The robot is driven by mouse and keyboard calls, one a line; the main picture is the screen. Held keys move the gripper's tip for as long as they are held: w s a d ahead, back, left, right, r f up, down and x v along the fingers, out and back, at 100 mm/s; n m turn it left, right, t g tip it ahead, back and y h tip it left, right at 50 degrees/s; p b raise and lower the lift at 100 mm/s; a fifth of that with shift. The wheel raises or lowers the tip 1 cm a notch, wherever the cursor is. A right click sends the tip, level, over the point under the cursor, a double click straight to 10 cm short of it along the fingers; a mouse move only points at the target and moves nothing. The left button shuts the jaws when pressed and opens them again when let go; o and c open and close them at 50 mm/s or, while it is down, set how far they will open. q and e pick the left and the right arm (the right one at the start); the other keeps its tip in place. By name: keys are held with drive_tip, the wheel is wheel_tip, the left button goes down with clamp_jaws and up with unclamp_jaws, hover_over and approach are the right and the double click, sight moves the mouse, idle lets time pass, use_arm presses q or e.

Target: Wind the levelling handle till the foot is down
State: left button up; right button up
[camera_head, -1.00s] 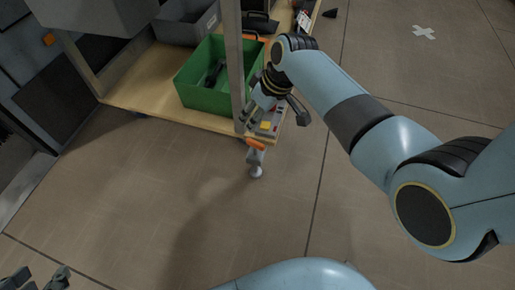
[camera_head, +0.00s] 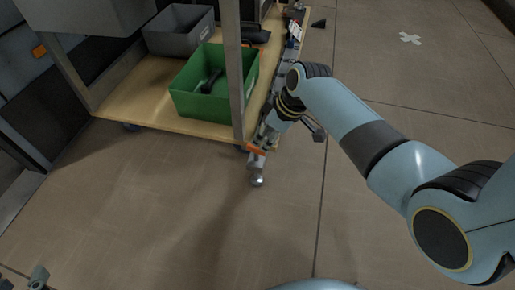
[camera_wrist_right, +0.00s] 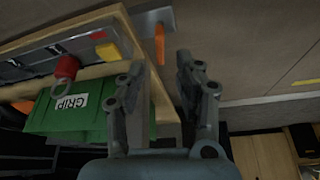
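The orange levelling handle (camera_head: 256,149) is at the near right corner of the wooden deck. In the right wrist view the orange handle (camera_wrist_right: 159,44) shows ahead of the fingertips, beside a grey metal bracket. Below it in the head view is the grey leg with its round foot (camera_head: 257,180); I cannot tell whether the foot touches the floor. My right gripper (camera_head: 264,136) is close to the handle. In the wrist view this gripper (camera_wrist_right: 162,68) is open, with nothing between its fingers. My left gripper (camera_head: 38,277) is partly cut off at the bottom left.
A green crate (camera_head: 212,104) labelled GRIP, with a dark item inside, and a grey bin (camera_head: 176,42) stand on the wooden deck (camera_head: 140,100). A metal post (camera_head: 234,80) rises beside the right gripper. The floor in front is clear.

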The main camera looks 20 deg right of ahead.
sight(258, 148)
drive_tip(key=b+x, duration=0.2)
drive_tip(key=x, duration=0.1)
drive_tip(key=shift+f, duration=0.2)
drive_tip(key=b+x, duration=0.1)
drive_tip(key=x, duration=0.1)
drive_tip(key=shift+w+a+f+b, duration=0.15)
drive_tip(key=shift+f+b, duration=0.1)
drive_tip(key=shift+b, duration=0.15)
use_arm(q)
drive_tip(key=w+d+r+m+t+h, duration=0.1)
drive_tip(key=r+t, duration=0.5)
drive_tip(key=r, duration=0.6)
drive_tip(key=w+d+r+m+t+h, duration=0.2)
drive_tip(key=w+r+m+t+h, duration=0.1)
drive_tip(key=r, duration=1)
drive_tip(key=shift+w+t+h, duration=0.7)
drive_tip(key=shift+t+h, duration=0.3)
drive_tip(key=shift+t, duration=0.4)
use_arm(e)
drive_tip(key=shift+c, duration=0.2)
clamp_jaws()
